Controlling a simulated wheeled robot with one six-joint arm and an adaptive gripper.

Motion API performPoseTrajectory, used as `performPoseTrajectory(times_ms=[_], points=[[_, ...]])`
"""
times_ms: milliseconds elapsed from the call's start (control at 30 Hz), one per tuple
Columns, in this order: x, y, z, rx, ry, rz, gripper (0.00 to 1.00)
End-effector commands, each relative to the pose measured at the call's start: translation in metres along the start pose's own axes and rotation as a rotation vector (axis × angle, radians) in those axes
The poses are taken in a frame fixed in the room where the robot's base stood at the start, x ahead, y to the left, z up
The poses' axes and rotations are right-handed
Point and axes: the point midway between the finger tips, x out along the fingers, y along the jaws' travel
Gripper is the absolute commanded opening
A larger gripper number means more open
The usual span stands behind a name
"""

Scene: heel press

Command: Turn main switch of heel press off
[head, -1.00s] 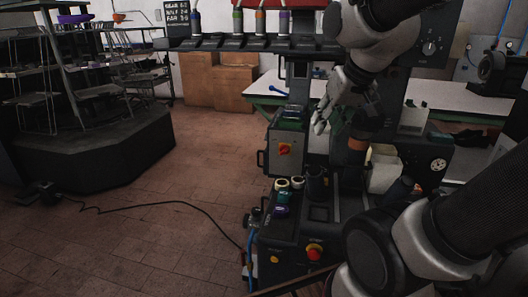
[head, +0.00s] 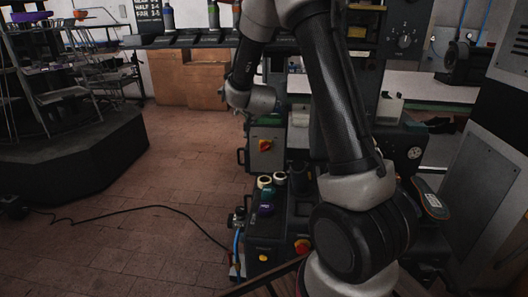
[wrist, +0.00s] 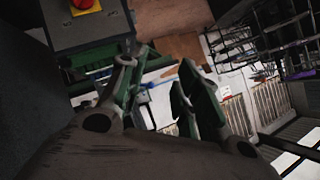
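The main switch (head: 265,145) is a red knob on a yellow plate, on the front of a grey box on the heel press (head: 283,225). In the wrist view the switch (wrist: 84,5) is cut off by the top edge, left of the fingers. My gripper (wrist: 163,76) is open and empty there, its two green-and-grey fingers apart, and it is not touching the switch. In the head view my wrist is above the switch box; the fingers are hidden or too dark to make out.
A red and yellow button (head: 302,246) sits low on the press front. Rolls and bottles (head: 268,195) stand on the press ledge below the switch box. A shelf rack (head: 65,90) stands at left.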

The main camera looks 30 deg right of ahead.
Motion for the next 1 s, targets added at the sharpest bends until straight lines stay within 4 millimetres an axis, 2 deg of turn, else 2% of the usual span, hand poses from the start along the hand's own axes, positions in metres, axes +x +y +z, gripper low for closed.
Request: performPoseTrajectory(times_ms=[33,100,200,300,400,500,600,767,1000], points=[[0.026,0.013,0.010,0.032,0.041,0.011,0.33],[0.056,0.031,0.019,0.081,0.124,0.015,0.33],[0.091,0.062,0.034,0.139,0.245,0.020,0.33],[0.115,0.098,0.054,0.180,0.368,0.020,0.33],[0.127,0.131,0.073,0.202,0.476,0.014,0.33],[0.131,0.157,0.089,0.210,0.560,0.004,0.33],[0.130,0.174,0.101,0.211,0.617,-0.006,0.33],[0.132,0.183,0.103,0.211,0.653,-0.015,0.33],[0.161,0.185,0.080,0.213,0.654,-0.015,0.33]])
